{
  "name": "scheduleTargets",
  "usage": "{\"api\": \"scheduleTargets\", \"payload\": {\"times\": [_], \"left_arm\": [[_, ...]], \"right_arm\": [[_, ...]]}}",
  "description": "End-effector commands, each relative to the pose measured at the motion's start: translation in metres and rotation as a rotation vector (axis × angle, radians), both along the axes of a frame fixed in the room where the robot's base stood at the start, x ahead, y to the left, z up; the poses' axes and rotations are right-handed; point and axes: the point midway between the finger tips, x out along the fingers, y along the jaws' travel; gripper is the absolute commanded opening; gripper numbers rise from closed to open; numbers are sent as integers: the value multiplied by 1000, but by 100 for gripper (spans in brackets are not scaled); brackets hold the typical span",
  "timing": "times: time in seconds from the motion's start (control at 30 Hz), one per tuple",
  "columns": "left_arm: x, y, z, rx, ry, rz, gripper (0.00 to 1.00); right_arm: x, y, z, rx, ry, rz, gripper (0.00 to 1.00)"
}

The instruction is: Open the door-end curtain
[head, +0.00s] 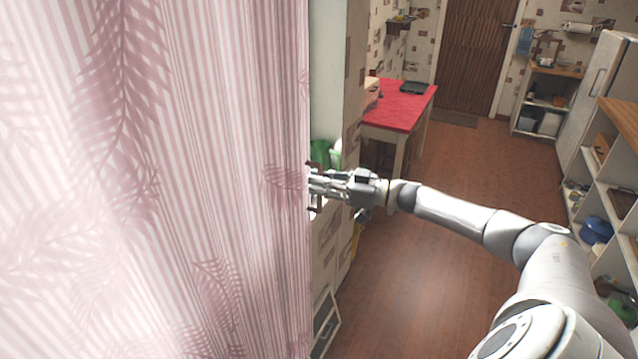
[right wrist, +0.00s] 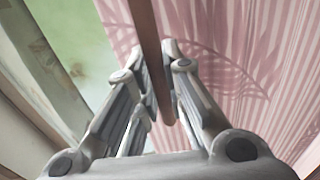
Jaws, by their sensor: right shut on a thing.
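The pink-and-white striped curtain (head: 160,180) with leaf prints fills the left half of the head view. Its right edge hangs near my right gripper (head: 314,187). In the right wrist view the curtain (right wrist: 250,50) is on the right. There a narrow brown bar (right wrist: 146,30) runs between the fingers of my right gripper (right wrist: 165,85), which is shut on it. How the bar joins the curtain cannot be seen. The fingertips are partly hidden by the curtain edge in the head view. My left gripper is not in view.
Beyond the curtain edge are a pale wall strip and a green item (head: 320,153). A red-topped table (head: 405,108) stands farther back, before a brown door (head: 476,50). Open shelves (head: 600,165) line the right. The wooden floor (head: 450,180) between them is clear.

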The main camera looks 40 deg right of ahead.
Motion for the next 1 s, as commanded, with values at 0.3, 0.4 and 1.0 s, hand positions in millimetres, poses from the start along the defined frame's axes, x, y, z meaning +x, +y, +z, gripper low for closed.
{"api": "scheduleTargets", "payload": {"times": [0.3,0.4,1.0], "left_arm": [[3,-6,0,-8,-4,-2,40],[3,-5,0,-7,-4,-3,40],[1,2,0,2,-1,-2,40]], "right_arm": [[0,0,2,3,-6,1,15],[0,0,2,3,-4,1,28],[-16,-11,-1,1,3,0,34]]}}
